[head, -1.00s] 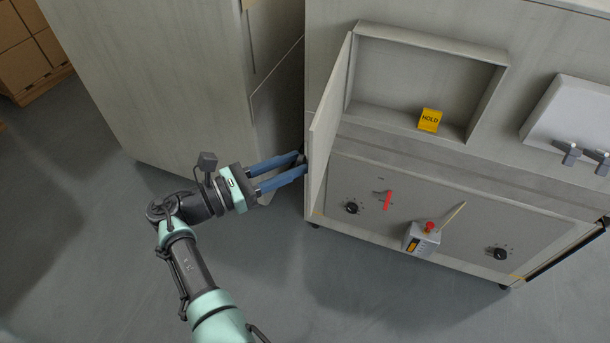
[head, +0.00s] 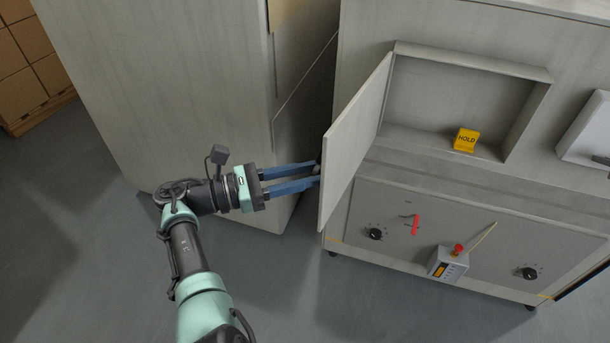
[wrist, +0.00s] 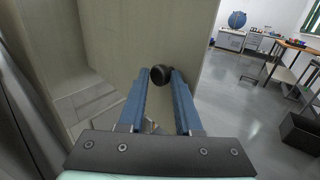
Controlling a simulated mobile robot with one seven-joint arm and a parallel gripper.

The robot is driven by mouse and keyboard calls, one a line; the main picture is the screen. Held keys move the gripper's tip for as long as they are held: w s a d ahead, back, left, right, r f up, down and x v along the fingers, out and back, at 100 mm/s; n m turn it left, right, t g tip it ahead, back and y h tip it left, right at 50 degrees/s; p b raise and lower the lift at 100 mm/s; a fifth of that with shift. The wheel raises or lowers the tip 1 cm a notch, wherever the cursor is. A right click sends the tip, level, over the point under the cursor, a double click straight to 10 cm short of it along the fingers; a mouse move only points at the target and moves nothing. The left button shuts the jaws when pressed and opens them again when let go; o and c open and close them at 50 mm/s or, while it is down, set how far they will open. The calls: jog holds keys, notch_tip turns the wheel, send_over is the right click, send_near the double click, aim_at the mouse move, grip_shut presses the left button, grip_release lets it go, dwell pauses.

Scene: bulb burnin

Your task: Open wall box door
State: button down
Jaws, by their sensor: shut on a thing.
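The wall box (head: 545,92) is a shallow grey recess in the cabinet front, and its inside is in plain view. Its door (head: 352,140) is hinged at the left and stands swung well out from the opening. My gripper (head: 317,174) is at the door's outer face, near its free lower-left edge. In the wrist view its blue fingers (wrist: 161,82) are shut on a round dark knob (wrist: 160,72) on the door. The knob is mostly hidden in the head view. A yellow HOLD block (head: 466,140) sits on the floor of the box.
A tall grey cabinet (head: 170,90) stands close behind my gripper on the left. Below the box is a panel with a red lever (head: 415,224), knobs and a small control box (head: 448,263). The floor (head: 110,270) in front is clear.

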jog(key=shift+w+d+r+t, duration=0.3)
jog(key=shift+w+r, duration=0.2)
jog(key=shift+w, duration=0.15)
jog(key=c, duration=0.9)
grip_release()
jog(key=o, duration=0.3)
jog(key=shift+w+d+f, duration=0.2)
jog(key=shift+w, duration=0.1)
jog(key=shift+s+a, duration=0.1)
jog(key=shift+a, duration=0.1)
jog(key=b+v, duration=0.3)
jog(key=v, duration=1)
jog(key=shift+s, duration=0.15)
